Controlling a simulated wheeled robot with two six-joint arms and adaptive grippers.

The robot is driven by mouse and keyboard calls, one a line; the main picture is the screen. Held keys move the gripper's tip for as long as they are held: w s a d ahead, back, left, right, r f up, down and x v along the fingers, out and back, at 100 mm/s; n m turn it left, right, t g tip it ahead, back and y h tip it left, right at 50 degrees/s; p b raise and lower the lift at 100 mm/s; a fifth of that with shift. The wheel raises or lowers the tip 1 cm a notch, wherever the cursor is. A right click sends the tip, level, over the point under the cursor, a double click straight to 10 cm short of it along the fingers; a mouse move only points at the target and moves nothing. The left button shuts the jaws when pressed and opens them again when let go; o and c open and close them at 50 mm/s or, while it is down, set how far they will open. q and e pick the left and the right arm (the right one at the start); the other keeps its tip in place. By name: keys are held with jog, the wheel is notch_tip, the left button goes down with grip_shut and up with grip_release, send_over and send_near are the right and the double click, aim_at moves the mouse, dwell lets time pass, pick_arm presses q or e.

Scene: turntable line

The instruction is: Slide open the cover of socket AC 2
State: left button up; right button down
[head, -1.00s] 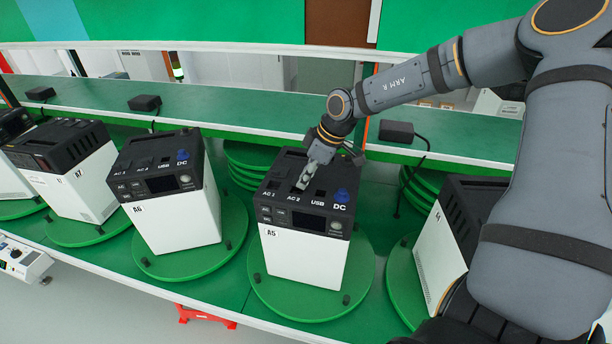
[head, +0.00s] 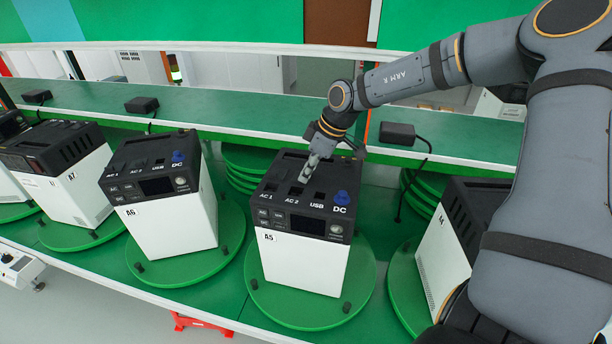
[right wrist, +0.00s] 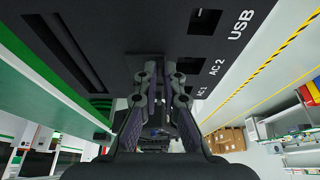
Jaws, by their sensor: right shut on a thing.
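The power unit labelled A5 (head: 305,262) stands on a green round turntable plate (head: 312,318), with AC 1, AC 2, USB and DC marked on its black top. My right gripper (head: 306,178) reaches down onto the top behind the AC 2 label. A dark opening, socket AC 2 (head: 295,190), shows just in front of the fingertips. In the right wrist view my right gripper (right wrist: 162,72) has its fingers close together by the unit's top. It is shut on the AC 2 cover, which the fingers mostly hide. My left gripper is not in view.
Unit A6 (head: 172,228) stands to the left and another white unit (head: 440,250) to the right, each on a green plate. A blue knob (head: 341,198) rises by DC. Behind runs a green shelf (head: 240,110) with black adapters (head: 397,132).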

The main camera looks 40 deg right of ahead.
jog(key=c, duration=1.5)
grip_release()
jog(key=shift+w+d, duration=0.15)
jog(key=shift+d, duration=0.15)
jog(key=v, duration=0.7)
jog(key=shift+r, duration=0.25)
